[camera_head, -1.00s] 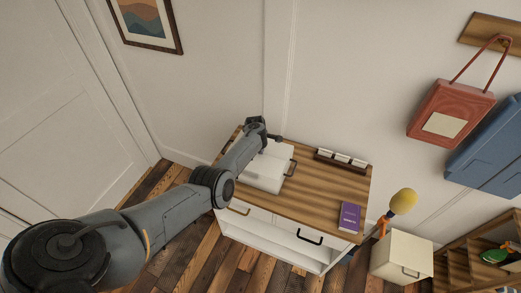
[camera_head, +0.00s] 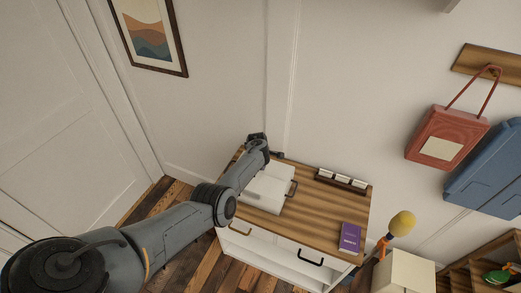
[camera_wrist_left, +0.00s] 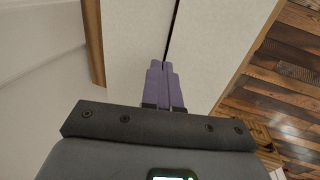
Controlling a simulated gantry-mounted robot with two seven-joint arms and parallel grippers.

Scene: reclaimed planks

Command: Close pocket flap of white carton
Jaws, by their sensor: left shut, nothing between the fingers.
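The white carton (camera_head: 266,193) sits on the left part of a wooden-topped cabinet, with a dark handle on its right side. My left arm reaches over its left and back part and hides much of it. My left gripper (camera_head: 278,155) is at the carton's back edge. In the left wrist view its purple fingers (camera_wrist_left: 165,68) are together and empty. Their tips lie over a white surface (camera_wrist_left: 222,40) split by a narrow dark gap. I cannot tell whether they touch it, or which panel is the pocket flap. My right gripper is not in view.
The cabinet top (camera_head: 315,212) is clear right of the carton. A purple book (camera_head: 350,238) lies at its front right, and a rack of white items (camera_head: 341,181) stands at the back. A red bag (camera_head: 446,137) and a blue case (camera_head: 488,172) hang on the right wall.

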